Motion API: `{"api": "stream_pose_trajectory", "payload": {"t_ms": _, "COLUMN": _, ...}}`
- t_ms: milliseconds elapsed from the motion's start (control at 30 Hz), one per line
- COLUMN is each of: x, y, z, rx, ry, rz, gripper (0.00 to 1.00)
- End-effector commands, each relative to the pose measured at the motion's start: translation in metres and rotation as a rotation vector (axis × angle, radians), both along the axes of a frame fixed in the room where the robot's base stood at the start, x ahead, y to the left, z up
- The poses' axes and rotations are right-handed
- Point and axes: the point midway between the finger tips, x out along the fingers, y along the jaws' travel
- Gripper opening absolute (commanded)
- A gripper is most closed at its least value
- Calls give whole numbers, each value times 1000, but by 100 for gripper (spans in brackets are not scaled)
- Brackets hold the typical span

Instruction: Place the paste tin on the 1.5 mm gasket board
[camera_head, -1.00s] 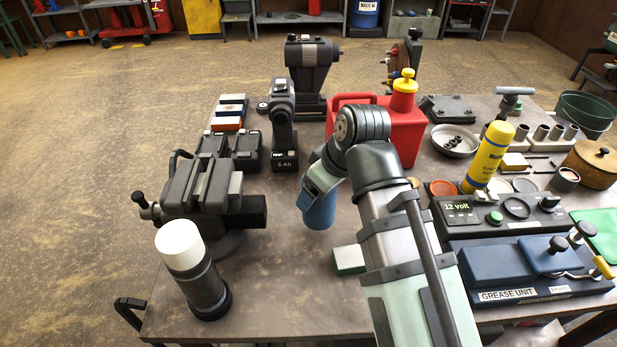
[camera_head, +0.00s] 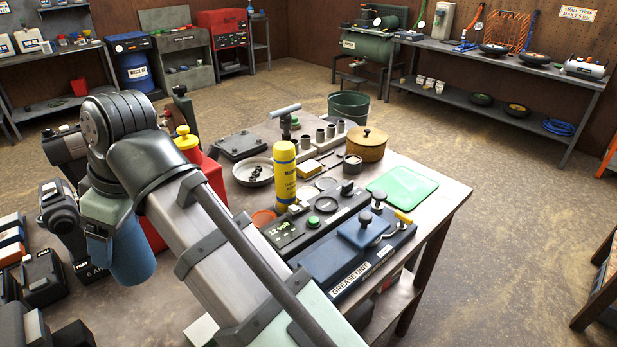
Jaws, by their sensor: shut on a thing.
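The end of my arm points down at the left, past the dark elbow joint and a blue rounded link; the jaws and anything in them are hidden. No thing in view carries a readable label for the paste tin or the 1.5 mm gasket board, so I cannot tell either for sure. A flat green sheet (camera_head: 403,190) lies at the table's right corner. A small dark round tin (camera_head: 352,163) with a brownish top stands beside the wooden lidded pot (camera_head: 368,145).
The grease unit (camera_head: 355,252) and the 12 volt box (camera_head: 300,228) fill the table's front right. A yellow tube (camera_head: 284,177) stands upright behind them.

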Motion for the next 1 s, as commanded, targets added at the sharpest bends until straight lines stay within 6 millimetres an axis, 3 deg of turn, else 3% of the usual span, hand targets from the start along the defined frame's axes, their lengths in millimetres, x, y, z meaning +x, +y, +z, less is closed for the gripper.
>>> {"api": "stream_pose_trajectory", "payload": {"t_ms": 33, "x": 2, "y": 3, "z": 16, "rx": 4, "ry": -2, "rz": 0, "gripper": 23}}
{"api": "stream_pose_trajectory", "payload": {"t_ms": 133, "x": 1, "y": 2, "z": 35, "rx": 3, "ry": -2, "rz": -1, "gripper": 23}}
{"api": "stream_pose_trajectory", "payload": {"t_ms": 300, "x": 1, "y": 2, "z": 65, "rx": 3, "ry": -2, "rz": -1, "gripper": 23}}
{"api": "stream_pose_trajectory", "payload": {"t_ms": 333, "x": 7, "y": -1, "z": 62, "rx": 1, "ry": -1, "rz": -14, "gripper": 23}}
{"api": "stream_pose_trajectory", "payload": {"t_ms": 567, "x": 48, "y": -14, "z": 62, "rx": -2, "ry": 2, "rz": -114, "gripper": 23}}
{"api": "stream_pose_trajectory", "payload": {"t_ms": 1000, "x": 160, "y": -65, "z": 64, "rx": -4, "ry": 5, "rz": -386, "gripper": 23}}
